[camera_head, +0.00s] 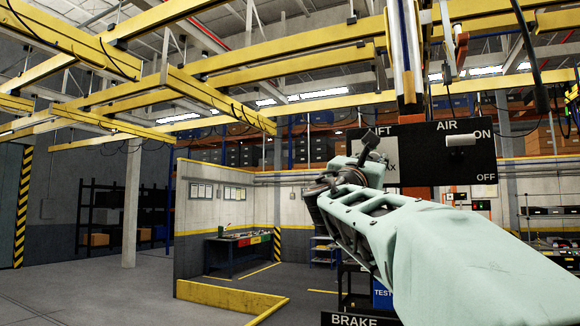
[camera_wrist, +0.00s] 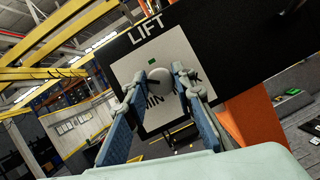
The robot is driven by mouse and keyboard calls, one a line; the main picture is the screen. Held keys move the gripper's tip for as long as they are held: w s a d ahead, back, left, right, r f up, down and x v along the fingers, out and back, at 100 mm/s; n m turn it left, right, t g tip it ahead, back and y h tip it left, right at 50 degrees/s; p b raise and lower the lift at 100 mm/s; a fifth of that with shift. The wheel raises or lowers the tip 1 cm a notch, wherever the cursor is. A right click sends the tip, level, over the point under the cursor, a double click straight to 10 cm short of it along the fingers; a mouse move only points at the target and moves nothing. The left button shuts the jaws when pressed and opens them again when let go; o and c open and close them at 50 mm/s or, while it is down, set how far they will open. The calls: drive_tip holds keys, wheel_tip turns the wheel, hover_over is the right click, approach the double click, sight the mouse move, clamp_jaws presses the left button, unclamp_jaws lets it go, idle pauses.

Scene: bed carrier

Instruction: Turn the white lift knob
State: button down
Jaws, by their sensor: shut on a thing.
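The black control panel (camera_head: 425,155) stands at the right in the head view. It bears LIFT and AIR labels. My gripper (camera_head: 362,168) reaches up to its LIFT side and covers the lift knob there. In the wrist view, the white lift knob (camera_wrist: 160,77) sits on a pale square plate (camera_wrist: 150,61) with a small green mark above the knob and partly hidden lettering below. The blue-padded fingers of my gripper (camera_wrist: 161,84) are on either side of the knob, shut on it.
The white AIR switch (camera_head: 461,141) is to the right on the same panel, between ON and OFF. A BRAKE label (camera_head: 354,320) shows below my arm. Yellow overhead rails (camera_head: 225,85) cross above, and open floor (camera_head: 110,285) lies at left.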

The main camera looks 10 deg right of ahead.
drive_tip(key=m+g+h, duration=0.1)
drive_tip(key=m, duration=0.3)
drive_tip(key=m+g, duration=0.2)
drive_tip(key=m, duration=0.1)
drive_tip(key=shift+w+a+r+m+g+h, duration=0.1)
drive_tip(key=shift+m+g+h, duration=0.2)
drive_tip(key=shift+m+h, duration=0.1)
drive_tip(key=m+g+p, duration=0.1)
drive_tip(key=m+g, duration=0.1)
drive_tip(key=m, duration=0.3)
drive_tip(key=shift+m, duration=0.4)
drive_tip(key=c, duration=1.6)
unclamp_jaws()
drive_tip(key=v, duration=1.2)
drive_tip(key=shift+r, duration=0.1)
